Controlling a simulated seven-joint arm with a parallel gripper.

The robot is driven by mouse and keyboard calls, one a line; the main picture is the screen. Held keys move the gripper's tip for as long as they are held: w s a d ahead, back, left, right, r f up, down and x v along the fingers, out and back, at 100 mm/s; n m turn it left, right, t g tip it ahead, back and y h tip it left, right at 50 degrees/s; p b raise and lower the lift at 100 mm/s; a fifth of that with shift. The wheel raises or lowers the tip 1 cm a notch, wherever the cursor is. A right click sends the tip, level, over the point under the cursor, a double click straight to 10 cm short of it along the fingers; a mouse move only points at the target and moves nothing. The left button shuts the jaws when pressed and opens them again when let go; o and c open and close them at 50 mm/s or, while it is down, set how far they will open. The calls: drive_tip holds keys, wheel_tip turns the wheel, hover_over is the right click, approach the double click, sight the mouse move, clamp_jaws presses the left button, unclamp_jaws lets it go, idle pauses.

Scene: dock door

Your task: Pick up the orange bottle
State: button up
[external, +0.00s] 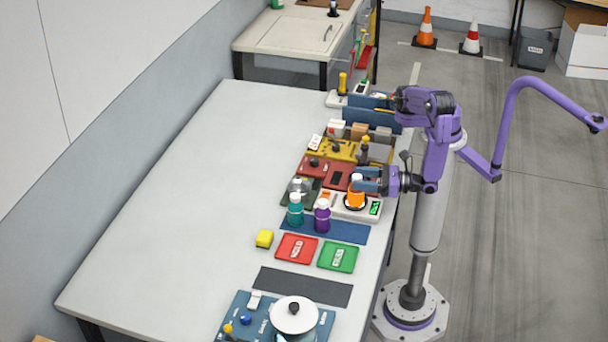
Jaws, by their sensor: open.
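The orange bottle (356,198) has a white cap and stands upright on a white scale (349,211) with a green display. My gripper (364,180) is open and points left, its blue fingers at the bottle's cap and upper body in the picture. The fingers partly cover the bottle's top. I cannot tell whether they touch it or how far between them it lies.
A teal bottle (295,210) and a purple bottle (322,216) stand just left on a blue mat (347,231). Red (296,248) and green (338,257) trays lie in front. Coloured boards and bins crowd behind. The table's left side (190,200) is clear.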

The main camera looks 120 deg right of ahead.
drive_tip(key=shift+x, duration=0.9)
clamp_jaws()
drive_tip(key=shift+s, duration=0.1)
drive_tip(key=shift+r, duration=0.1)
